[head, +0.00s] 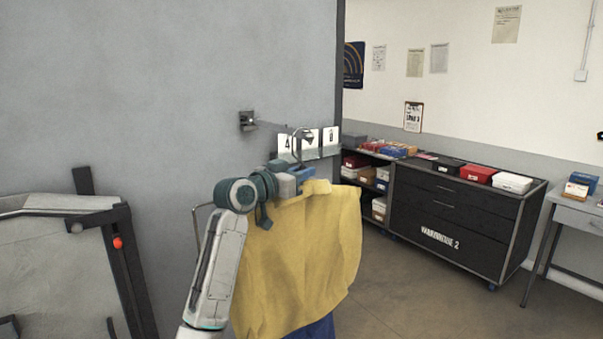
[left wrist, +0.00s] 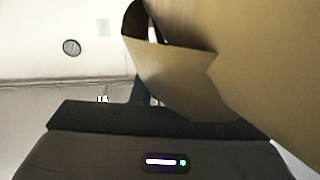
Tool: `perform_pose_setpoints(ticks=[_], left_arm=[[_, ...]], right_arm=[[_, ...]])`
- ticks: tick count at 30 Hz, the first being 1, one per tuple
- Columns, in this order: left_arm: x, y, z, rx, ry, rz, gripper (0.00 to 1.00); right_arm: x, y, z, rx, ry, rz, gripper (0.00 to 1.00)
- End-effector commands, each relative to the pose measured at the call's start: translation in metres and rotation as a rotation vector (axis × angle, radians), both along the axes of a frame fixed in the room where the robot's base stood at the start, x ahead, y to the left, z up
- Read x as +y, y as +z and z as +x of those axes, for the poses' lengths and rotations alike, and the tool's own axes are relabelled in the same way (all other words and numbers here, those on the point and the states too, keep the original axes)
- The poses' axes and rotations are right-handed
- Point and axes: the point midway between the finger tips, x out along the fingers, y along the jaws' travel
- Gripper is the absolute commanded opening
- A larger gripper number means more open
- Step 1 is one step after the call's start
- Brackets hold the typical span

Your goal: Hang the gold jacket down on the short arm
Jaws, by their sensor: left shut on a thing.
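The gold jacket (head: 300,250) hangs below my left gripper (head: 300,174), which is shut at its collar. A thin curved hanger hook (head: 296,139) rises above the gripper. The short arm (head: 265,124) sticks out from a square bracket on the grey wall. The hook's top appears close to the arm's outer end; I cannot tell whether they touch. In the left wrist view the jacket's tan cloth (left wrist: 240,50) fills the upper right, and the hook is not clear. My right gripper is not in view.
White number cards (head: 311,141) stand behind the hook. Something blue (head: 318,329) shows below the jacket. A dark drawer cabinet (head: 455,215) with boxes on top is at right. A dark-framed panel (head: 122,260) stands at left. Open floor lies before the cabinet.

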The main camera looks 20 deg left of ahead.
Motion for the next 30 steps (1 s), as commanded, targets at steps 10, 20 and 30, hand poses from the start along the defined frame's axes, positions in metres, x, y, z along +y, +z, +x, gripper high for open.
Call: perform_pose_setpoints(ticks=[10, 20, 30], left_arm=[[0.000, 0.000, 0.000, -0.001, 0.000, 0.000, 0.40], [0.008, -0.004, -0.013, -0.001, 0.002, 0.003, 0.40], [0.037, -0.005, -0.075, -0.004, 0.002, 0.005, 0.40]], right_arm=[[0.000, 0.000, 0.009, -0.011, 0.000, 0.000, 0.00], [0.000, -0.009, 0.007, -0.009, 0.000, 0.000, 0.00], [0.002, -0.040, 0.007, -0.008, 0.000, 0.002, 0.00]])
